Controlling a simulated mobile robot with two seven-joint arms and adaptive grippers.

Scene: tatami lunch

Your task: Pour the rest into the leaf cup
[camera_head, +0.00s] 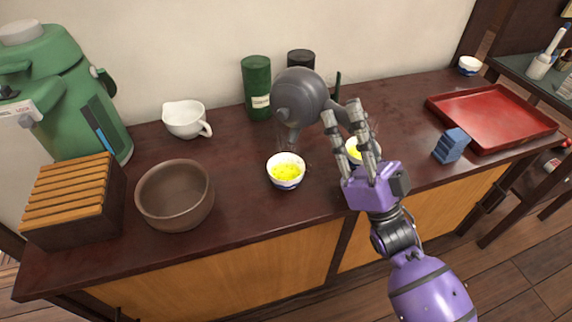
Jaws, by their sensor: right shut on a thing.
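My right gripper (341,112) is shut on the handle of a dark grey teapot (298,92), held above the counter and tilted with its spout side down to the left. A small white cup with a blue base (286,184) and yellow contents stands upright just below the spout. A second cup with yellow contents (353,144) stands to the right, partly hidden behind my right gripper's fingers. I cannot tell which cup has the leaf pattern, nor clearly see whether liquid is falling. My left gripper is not in view.
A brown bowl (160,215), a slatted wooden box (50,228), a white pitcher (183,120) and a green dispenser (85,75) stand left. A green canister (254,85) and a black one (301,56) stand behind. A blue block (451,146) and red tray (470,101) are right.

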